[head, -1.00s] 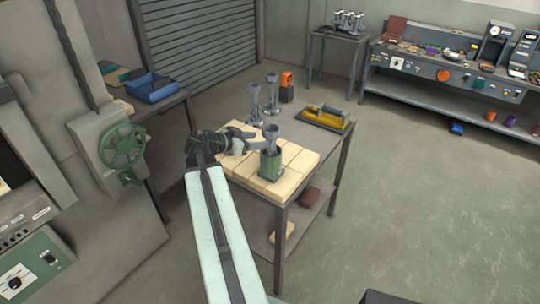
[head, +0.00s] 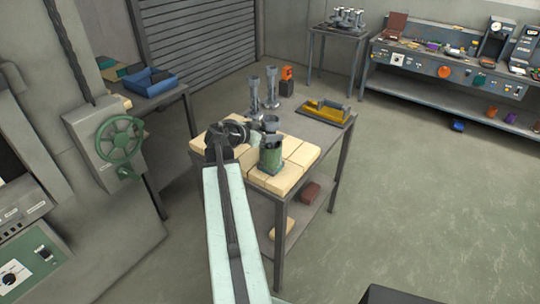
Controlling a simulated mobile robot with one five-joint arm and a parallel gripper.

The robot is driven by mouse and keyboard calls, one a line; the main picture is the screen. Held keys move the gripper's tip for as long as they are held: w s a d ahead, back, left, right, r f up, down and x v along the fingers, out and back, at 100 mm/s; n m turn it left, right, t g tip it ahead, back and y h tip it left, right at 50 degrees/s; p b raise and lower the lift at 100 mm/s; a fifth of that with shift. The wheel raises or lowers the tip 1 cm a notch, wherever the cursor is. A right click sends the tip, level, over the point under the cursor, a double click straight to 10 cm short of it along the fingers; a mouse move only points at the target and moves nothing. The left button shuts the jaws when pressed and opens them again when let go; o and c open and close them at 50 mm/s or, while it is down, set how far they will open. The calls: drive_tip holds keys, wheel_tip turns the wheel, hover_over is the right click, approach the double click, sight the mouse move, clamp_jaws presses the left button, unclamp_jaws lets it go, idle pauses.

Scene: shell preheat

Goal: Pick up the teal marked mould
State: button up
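A green mould (head: 271,157) with a grey metal cup on top stands upright on the cream bricks (head: 299,148) at the near end of the metal table. I take it for the teal marked mould, though I cannot make out any mark. My gripper (head: 248,132) is just left of the mould, at about the height of its upper part. The arm hides most of the fingers, so I cannot tell whether they are open or touch the mould.
Two tall grey metal pieces (head: 271,88) stand farther back on the table, with an orange item (head: 287,80) behind. A yellow tray (head: 323,113) lies at the table's back right. A green handwheel (head: 120,140) juts from the machine at left.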

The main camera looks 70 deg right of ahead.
clamp_jaws()
idle(1.2)
